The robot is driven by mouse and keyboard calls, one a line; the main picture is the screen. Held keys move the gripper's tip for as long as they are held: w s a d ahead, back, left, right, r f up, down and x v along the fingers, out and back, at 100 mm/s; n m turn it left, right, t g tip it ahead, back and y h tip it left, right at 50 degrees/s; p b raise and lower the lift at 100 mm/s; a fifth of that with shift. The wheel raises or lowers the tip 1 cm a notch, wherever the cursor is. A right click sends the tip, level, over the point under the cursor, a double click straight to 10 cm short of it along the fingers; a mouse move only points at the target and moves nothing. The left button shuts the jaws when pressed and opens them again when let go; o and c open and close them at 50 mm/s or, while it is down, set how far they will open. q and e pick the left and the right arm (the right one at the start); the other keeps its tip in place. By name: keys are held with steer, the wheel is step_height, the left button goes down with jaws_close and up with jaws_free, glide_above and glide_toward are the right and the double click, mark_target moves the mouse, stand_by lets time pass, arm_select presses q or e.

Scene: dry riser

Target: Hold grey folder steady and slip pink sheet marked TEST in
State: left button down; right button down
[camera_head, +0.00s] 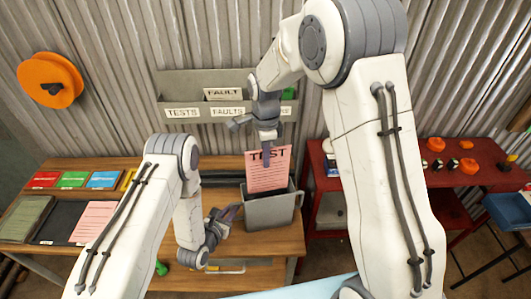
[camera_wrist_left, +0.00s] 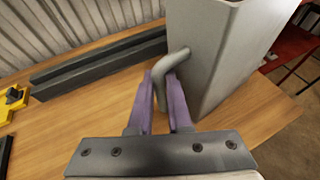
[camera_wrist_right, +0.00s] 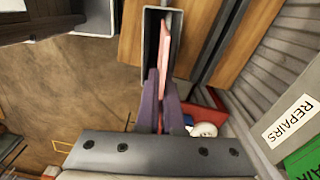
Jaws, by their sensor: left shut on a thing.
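The grey folder (camera_head: 270,213) is an upright, open-topped holder on the wooden bench; its side and bent handle (camera_wrist_left: 178,58) show in the left wrist view. My left gripper (camera_head: 236,211) is shut on that handle, with its purple fingers (camera_wrist_left: 160,80) on either side. The pink sheet marked TEST (camera_head: 268,172) hangs upright over the folder's mouth. My right gripper (camera_head: 267,152) is shut on its top edge. In the right wrist view the sheet (camera_wrist_right: 166,45) lines up within the folder's rim (camera_wrist_right: 147,40). I cannot tell how deep its lower edge sits.
Green, black and pink items lie on the bench at left, with coloured cards (camera_head: 73,180) behind them. A wall rack (camera_head: 180,84) with labelled pockets is above. A red table (camera_head: 450,170) with small parts stands at right. An orange reel (camera_head: 50,80) hangs on the wall.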

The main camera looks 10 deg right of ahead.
mark_target(266, 177)
steer(key=shift+f, duration=4.25)
steer(key=c, duration=1)
jaws_free()
steer(key=shift+r, duration=0.15)
step_height(266, 177, up, 12)
steer(key=shift+f, duration=0.1)
